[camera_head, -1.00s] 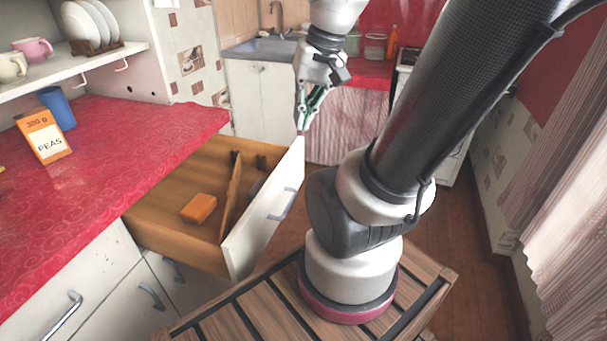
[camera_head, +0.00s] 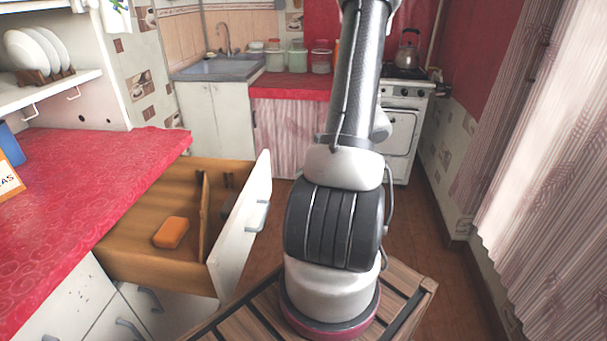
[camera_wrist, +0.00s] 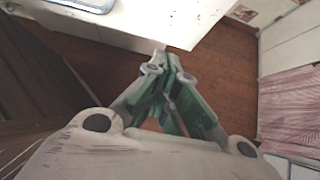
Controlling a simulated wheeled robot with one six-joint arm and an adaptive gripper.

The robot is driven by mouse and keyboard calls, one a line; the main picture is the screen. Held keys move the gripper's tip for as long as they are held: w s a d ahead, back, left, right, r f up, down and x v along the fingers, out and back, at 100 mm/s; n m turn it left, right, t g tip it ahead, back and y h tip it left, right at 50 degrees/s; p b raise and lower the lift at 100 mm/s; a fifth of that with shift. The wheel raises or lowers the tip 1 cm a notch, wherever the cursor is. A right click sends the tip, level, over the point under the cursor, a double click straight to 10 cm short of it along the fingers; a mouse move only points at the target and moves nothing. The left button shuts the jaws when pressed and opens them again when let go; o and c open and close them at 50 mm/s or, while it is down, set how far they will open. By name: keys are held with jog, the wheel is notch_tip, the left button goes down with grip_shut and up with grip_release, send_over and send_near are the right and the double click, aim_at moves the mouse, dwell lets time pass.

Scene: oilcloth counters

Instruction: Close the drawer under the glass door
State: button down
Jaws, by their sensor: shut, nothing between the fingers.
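A wooden drawer with a white front (camera_head: 238,228) and a grey handle (camera_head: 257,215) stands pulled out from under the red counter in the head view. An orange block (camera_head: 171,232) lies inside it, beside a wooden divider (camera_head: 204,215). No glass door can be made out. My gripper (camera_wrist: 165,62) shows in the wrist view, shut and empty, over the brown floor. A white panel (camera_wrist: 165,18), apparently the drawer front, is just beyond the fingertips; whether they touch is unclear. My gripper is out of the head view.
The red patterned counter (camera_head: 80,185) runs along the left. A shelf with white plates (camera_head: 38,50) is above it. A sink (camera_head: 217,68), jars and a stove (camera_head: 402,90) stand at the back. Curtains (camera_head: 545,160) hang at right. Brown floor is free beyond the drawer.

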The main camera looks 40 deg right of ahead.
jog(key=shift+w+a+f, duration=0.8)
jog(key=shift+w+a, duration=0.1)
jog(key=shift+w, duration=0.3)
jog(key=shift+w+a+f, duration=0.8)
jog(key=shift+w+a, duration=0.15)
jog(key=shift+w, duration=0.2)
jog(key=shift+w+a+f, duration=0.8)
jog(key=shift+w+a, duration=0.1)
jog(key=shift+w, duration=0.3)
send_over(193, 193)
jog(key=s, duration=0.1)
jog(key=shift+d, duration=0.3)
jog(key=shift+w+a+r, duration=0.1)
jog(key=shift+w+a, duration=0.2)
jog(key=shift+w, duration=0.1)
